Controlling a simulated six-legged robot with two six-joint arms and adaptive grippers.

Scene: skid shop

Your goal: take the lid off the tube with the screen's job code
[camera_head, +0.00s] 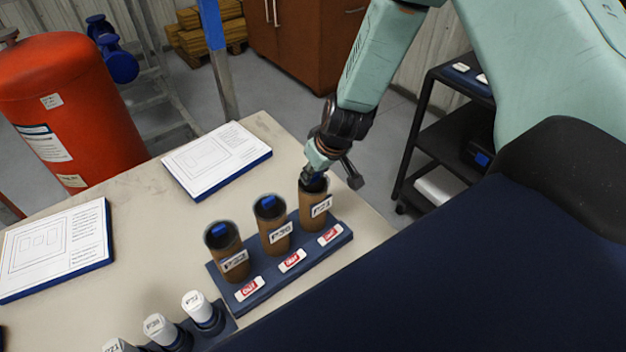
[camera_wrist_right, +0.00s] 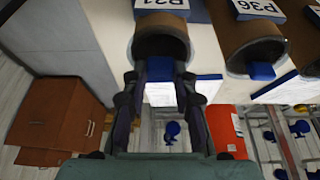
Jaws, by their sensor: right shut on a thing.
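Three brown tubes stand upright in a blue rack (camera_head: 330,248). The right one is labelled P21 (camera_head: 314,215), the middle one P36 (camera_head: 275,240), and the left one's code looks like P32 (camera_head: 233,262). The middle and left tubes have dark tops with blue tabs. My right gripper (camera_head: 314,180) is at the top of the P21 tube, pointing down. In the right wrist view, its fingers (camera_wrist_right: 160,78) are shut on the blue tab of the P21 lid (camera_wrist_right: 160,67), and the lid appears seated. No screen shows. My left gripper is out of view.
Red OUT labels (camera_head: 292,261) line the rack's front. White-capped vials (camera_head: 197,303) stand in a holder at the bottom. Two printed boards (camera_head: 216,158) (camera_head: 55,248) lie on the beige table (camera_head: 140,235). A red tank (camera_head: 80,110) and a black cart (camera_head: 436,135) stand beyond.

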